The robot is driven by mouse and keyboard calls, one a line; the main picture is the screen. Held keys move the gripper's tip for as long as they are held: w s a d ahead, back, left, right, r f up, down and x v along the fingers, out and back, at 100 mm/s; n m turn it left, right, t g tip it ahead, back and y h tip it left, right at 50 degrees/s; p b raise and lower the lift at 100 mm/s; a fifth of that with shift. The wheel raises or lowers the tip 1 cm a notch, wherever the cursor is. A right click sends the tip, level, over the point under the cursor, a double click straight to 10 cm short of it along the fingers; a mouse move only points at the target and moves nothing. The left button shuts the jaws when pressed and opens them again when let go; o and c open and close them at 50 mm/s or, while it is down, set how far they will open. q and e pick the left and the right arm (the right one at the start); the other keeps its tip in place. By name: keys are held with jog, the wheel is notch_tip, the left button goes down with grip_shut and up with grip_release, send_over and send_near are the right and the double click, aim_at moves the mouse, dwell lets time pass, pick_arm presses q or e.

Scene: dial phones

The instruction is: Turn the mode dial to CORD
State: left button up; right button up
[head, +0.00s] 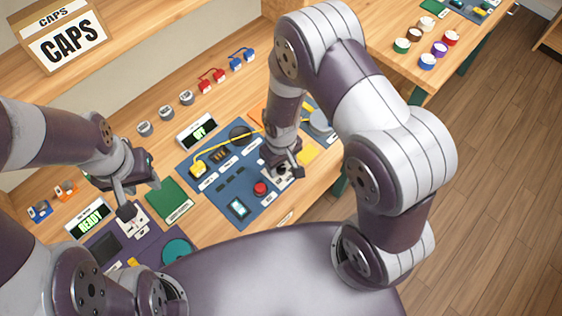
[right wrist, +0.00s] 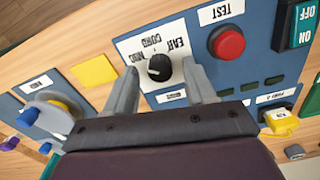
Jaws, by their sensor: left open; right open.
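The mode dial (right wrist: 159,68) is a black round knob on a white plate (right wrist: 133,50) in the right wrist view. The plate's printing appears upside down, with CORD and EAR among the words beside the knob. I cannot tell for sure where the knob's mark points. My right gripper (right wrist: 160,84) is open, with one finger on each side of the dial and gaps visible. In the head view, my right gripper (head: 284,170) is over that plate and covers the knob. My left gripper (head: 128,192) is open and empty at the left, above a purple panel (head: 150,238).
A yellow cable (head: 232,143) crosses the blue panel (head: 232,172). A green mat (head: 170,200) lies between the panels.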

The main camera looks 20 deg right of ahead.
jog(key=shift+f, duration=0.15)
grip_shut()
jog(key=shift+m, duration=0.3)
jog(key=m+p, duration=0.1)
jog(key=m, duration=0.3)
jog(key=shift+m, duration=0.4)
jog(key=m+p, duration=0.1)
jog(key=m, duration=0.4)
jog(key=shift+m, duration=0.3)
